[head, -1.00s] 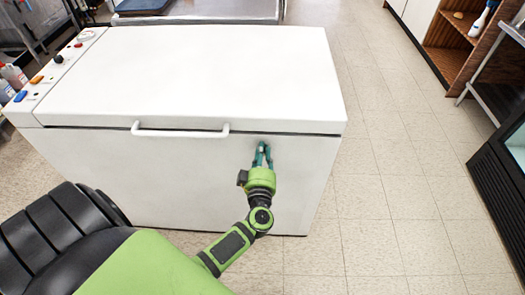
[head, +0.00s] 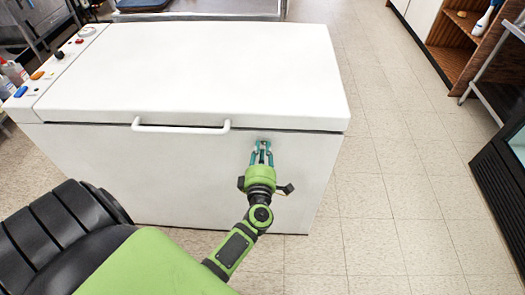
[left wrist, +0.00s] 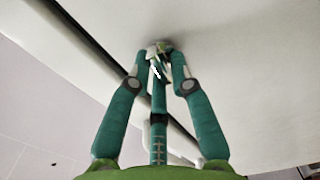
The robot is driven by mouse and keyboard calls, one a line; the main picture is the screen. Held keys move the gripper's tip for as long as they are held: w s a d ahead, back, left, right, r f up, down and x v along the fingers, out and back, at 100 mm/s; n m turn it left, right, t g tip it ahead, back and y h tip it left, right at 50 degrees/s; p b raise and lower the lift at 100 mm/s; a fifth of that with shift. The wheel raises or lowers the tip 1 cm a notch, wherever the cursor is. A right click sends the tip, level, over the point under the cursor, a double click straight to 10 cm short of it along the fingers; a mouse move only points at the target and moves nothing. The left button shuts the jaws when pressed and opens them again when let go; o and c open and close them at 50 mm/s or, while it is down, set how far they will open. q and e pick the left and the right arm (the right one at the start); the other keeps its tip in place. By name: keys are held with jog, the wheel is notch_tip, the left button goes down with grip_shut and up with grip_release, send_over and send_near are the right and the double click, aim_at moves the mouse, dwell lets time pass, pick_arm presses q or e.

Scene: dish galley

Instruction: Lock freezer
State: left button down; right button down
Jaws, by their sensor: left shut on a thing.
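The white chest freezer (head: 185,75) stands before me with its lid down and a white bar handle (head: 180,128) along the lid's front edge. My left gripper (head: 262,147) is at the freezer's front face, right of the handle and just below the lid seam. In the left wrist view the teal fingers (left wrist: 160,58) close on a small pale and metallic piece, seemingly the lock key (left wrist: 158,46), at the freezer surface. The fingers hide most of it, so its turn position cannot be told. My right gripper is not in view.
A control strip with knobs (head: 60,57) runs along the freezer's left end. A metal table (head: 200,10) stands behind it. Tiled floor (head: 400,150) is open to the right, with a dark glass-fronted case (head: 500,190) at the right edge.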

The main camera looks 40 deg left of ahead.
pick_arm(q)
jog(key=shift+d+r+n, duration=0.1)
jog(key=shift+d+n, duration=0.05)
jog(key=shift+n, duration=0.35)
jog(key=c, duration=1.2)
grip_release()
jog(key=v, duration=1.2)
jog(key=shift+w, duration=0.1)
